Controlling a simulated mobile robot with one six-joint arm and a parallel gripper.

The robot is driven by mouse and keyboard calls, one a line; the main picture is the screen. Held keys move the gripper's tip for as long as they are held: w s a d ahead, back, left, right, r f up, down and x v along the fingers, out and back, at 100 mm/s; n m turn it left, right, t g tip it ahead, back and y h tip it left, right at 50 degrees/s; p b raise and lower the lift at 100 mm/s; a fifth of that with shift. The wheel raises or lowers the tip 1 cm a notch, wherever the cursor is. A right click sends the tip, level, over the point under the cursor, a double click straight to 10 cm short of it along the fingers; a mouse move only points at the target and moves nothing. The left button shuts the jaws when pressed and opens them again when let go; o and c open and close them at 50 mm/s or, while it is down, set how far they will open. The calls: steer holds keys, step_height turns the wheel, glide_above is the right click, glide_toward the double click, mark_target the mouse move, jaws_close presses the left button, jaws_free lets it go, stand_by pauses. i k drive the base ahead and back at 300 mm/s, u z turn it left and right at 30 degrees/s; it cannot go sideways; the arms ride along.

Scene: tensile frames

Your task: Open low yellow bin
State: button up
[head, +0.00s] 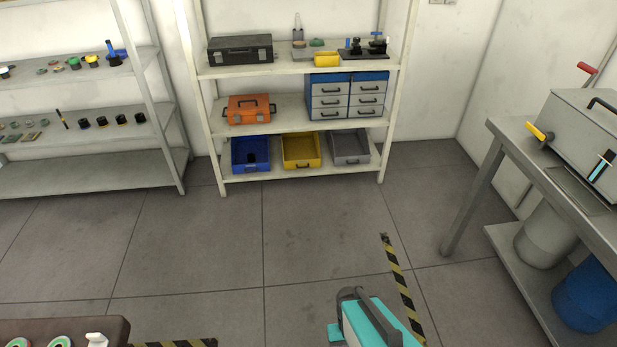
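The low yellow bin (301,163) sits on the bottom shelf of the white rack, between a blue bin and a grey bin. It looks open-topped from here, with its front wall facing me and its inside partly showing. A teal and dark grey part of my arm shows at the bottom edge, far in front of the rack. No gripper fingers can be made out, and nothing of mine is near the bin.
The blue bin (251,166) and grey bin (350,159) flank it. An orange case (249,111) and drawer cabinet (347,98) stand above, and a smaller yellow bin (327,60) higher. The floor ahead is clear. A metal bench (500,128) stands right, a dark table (110,328) front left.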

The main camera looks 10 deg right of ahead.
mark_target(301, 149)
steer(key=k, duration=0.55)
steer(key=z, duration=0.3)
steer(key=i, duration=1.7)
steer(key=u, duration=0.6)
steer(key=i, duration=0.55)
steer(key=u, duration=0.75)
steer(key=i, duration=0.5)
steer(key=u, duration=0.3)
